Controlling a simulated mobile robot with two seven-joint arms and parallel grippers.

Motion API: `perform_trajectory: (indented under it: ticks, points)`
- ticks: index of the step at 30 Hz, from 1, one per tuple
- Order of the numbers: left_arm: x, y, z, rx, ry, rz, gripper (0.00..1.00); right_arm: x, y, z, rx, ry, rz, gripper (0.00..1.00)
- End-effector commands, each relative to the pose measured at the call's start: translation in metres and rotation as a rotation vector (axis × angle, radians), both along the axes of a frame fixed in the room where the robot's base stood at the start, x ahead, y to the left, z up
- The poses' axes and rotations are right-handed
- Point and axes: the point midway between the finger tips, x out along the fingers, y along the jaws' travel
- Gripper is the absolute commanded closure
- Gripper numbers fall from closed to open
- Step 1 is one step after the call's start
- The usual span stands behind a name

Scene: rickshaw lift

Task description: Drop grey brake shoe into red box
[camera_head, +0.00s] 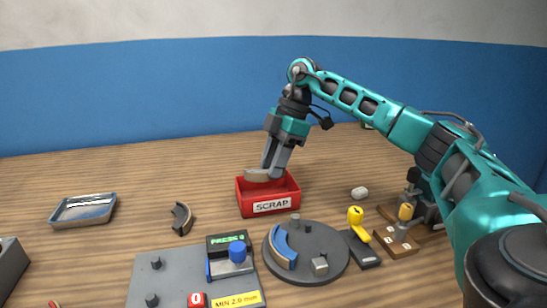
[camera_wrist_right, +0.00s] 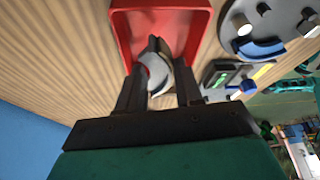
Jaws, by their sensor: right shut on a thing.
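The grey brake shoe (camera_head: 259,175) is a curved piece held between the fingers of my right gripper (camera_head: 272,172), just above the red box at its back left. In the right wrist view the shoe (camera_wrist_right: 158,78) sits between the two dark fingers of the right gripper (camera_wrist_right: 160,85), over the box opening. The red box (camera_head: 268,206) is labelled SCRAP and stands on the wooden table; its rim also shows in the right wrist view (camera_wrist_right: 117,22). Whether the shoe touches the box cannot be told. My left gripper is not in view.
A dark curved shoe (camera_head: 181,218) lies left of the box. A round grey plate (camera_head: 330,262) with a blue shoe (camera_head: 283,250) is in front. A gauge panel (camera_head: 170,273), a metal tray (camera_head: 84,209) and yellow-handled tools (camera_head: 355,217) stand around. Table behind the box is clear.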

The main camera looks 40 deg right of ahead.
Motion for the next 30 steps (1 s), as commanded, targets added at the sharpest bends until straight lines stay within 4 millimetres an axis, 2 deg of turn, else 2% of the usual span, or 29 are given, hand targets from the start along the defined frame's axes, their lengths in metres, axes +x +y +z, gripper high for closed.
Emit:
perform_trajectory:
  ticks: [18, 30]
  points:
    - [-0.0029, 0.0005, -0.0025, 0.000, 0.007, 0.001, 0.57, 0.0000, -0.0003, -0.0010, 0.000, -0.001, 0.001, 1.00]
    - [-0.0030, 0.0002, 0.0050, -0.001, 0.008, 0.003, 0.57, -0.0001, -0.0002, 0.0002, 0.001, -0.002, 0.001, 1.00]
